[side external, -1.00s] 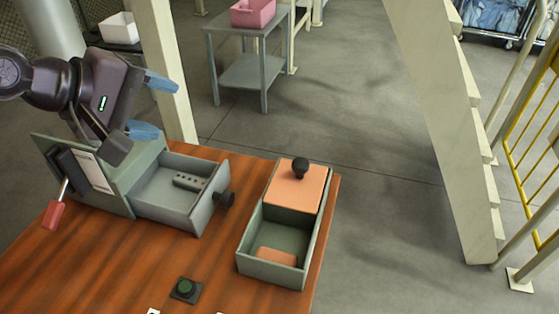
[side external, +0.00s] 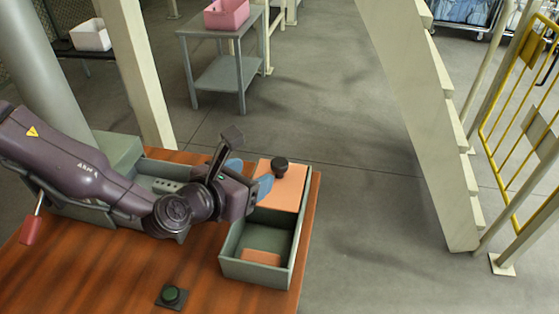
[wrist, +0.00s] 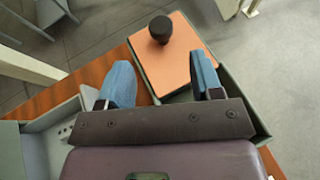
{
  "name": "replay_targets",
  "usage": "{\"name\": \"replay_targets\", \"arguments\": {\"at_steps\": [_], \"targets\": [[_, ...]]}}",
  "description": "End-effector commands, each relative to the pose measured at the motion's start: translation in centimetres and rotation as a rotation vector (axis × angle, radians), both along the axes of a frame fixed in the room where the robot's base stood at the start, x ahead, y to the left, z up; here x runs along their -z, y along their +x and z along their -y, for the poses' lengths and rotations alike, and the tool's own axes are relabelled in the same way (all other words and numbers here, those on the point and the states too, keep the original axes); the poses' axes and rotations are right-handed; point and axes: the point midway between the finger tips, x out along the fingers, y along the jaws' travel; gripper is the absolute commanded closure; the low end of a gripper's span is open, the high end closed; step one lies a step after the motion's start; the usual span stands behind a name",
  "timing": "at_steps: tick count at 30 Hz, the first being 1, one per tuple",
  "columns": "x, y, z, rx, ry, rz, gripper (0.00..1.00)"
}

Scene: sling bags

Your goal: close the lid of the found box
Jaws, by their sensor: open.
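The found box is a green-grey open-topped box (side external: 228,256) at the table's right edge. Its orange sliding lid (side external: 287,193) with a black knob (side external: 280,164) covers the far half. The near half is open, with an orange piece (side external: 261,257) on its floor. My gripper (side external: 250,178) is open and empty beside the lid's left edge, its blue fingers pointing toward the lid. In the wrist view the lid (wrist: 165,68) and knob (wrist: 160,29) lie beyond the two blue fingers (wrist: 160,84). I cannot tell whether a finger touches the lid.
A green-grey drawer unit (side external: 118,150) with its drawer pulled out stands left, partly hidden behind my arm. A red-handled lever (side external: 31,228) is at far left. The wooden table (side external: 110,270) is clear at front left.

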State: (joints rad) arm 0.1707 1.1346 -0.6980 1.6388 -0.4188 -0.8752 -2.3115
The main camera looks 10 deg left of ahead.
Motion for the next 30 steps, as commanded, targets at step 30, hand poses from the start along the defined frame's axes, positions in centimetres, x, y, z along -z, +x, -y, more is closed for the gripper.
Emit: {"name": "replay_targets", "arguments": {"at_steps": [30], "targets": [[4.0, 8.8, 3.7, 0.003, 0.003, 0.0, 0.4]]}}
